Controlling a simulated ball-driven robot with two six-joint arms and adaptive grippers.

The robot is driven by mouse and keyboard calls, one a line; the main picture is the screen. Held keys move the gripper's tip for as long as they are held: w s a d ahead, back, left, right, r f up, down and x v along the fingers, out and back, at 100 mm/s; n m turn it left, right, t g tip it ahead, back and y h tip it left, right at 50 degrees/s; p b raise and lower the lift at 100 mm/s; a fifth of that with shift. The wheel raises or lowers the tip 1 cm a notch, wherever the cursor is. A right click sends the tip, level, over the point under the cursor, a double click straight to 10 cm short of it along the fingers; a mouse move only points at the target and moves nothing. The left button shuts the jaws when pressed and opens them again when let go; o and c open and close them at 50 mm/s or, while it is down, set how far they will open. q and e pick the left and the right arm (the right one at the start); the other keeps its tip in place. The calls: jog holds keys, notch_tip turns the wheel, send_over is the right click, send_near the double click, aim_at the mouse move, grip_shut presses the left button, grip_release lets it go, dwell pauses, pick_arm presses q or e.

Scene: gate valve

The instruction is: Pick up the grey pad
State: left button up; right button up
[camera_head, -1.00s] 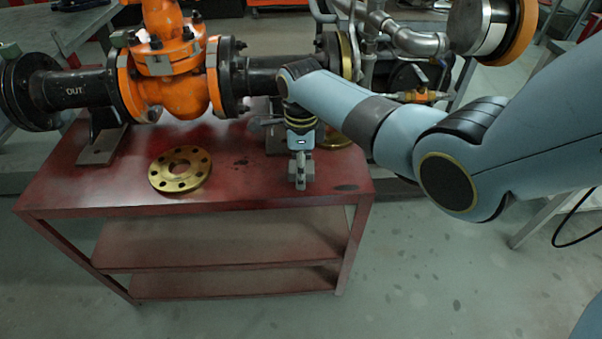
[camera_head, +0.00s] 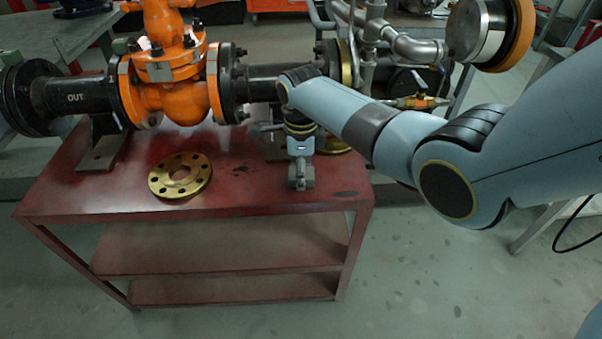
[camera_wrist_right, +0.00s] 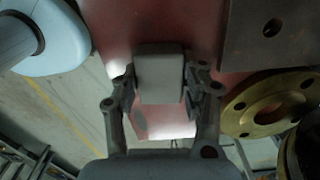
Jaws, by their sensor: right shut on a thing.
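The grey pad (camera_wrist_right: 160,75) is a small block between the two fingers of my right gripper (camera_wrist_right: 163,88) in the right wrist view. The fingers are shut on its sides. In the head view my right gripper (camera_head: 301,182) points down at the red table's top, near its front right part. The pad is too small there to tell apart from the grey fingers. I cannot tell whether it touches the table. My left gripper is not in view.
The red table (camera_head: 250,195) holds a brass flange ring (camera_head: 160,183) to the left of my right gripper. An orange gate valve (camera_head: 170,90) with black pipes (camera_head: 75,97) stands behind. Bare table top lies between ring and gripper.

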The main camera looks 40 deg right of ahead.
notch_tip(320, 180, up, 4)
jog(key=shift+f+p, duration=0.1)
jog(key=shift+p, duration=0.6)
jog(key=s+d+r+p, duration=0.1)
jog(key=s+r+p, duration=0.1)
jog(key=s, duration=0.3)
jog(key=s+d+r+p, duration=0.1)
jog(key=s+r+p, duration=0.1)
jog(key=s+r, duration=0.3)
jog(key=shift+s+d, duration=0.15)
jog(key=shift+s, duration=0.6)
jog(key=o, duration=0.6)
jog(key=c, duration=0.5)
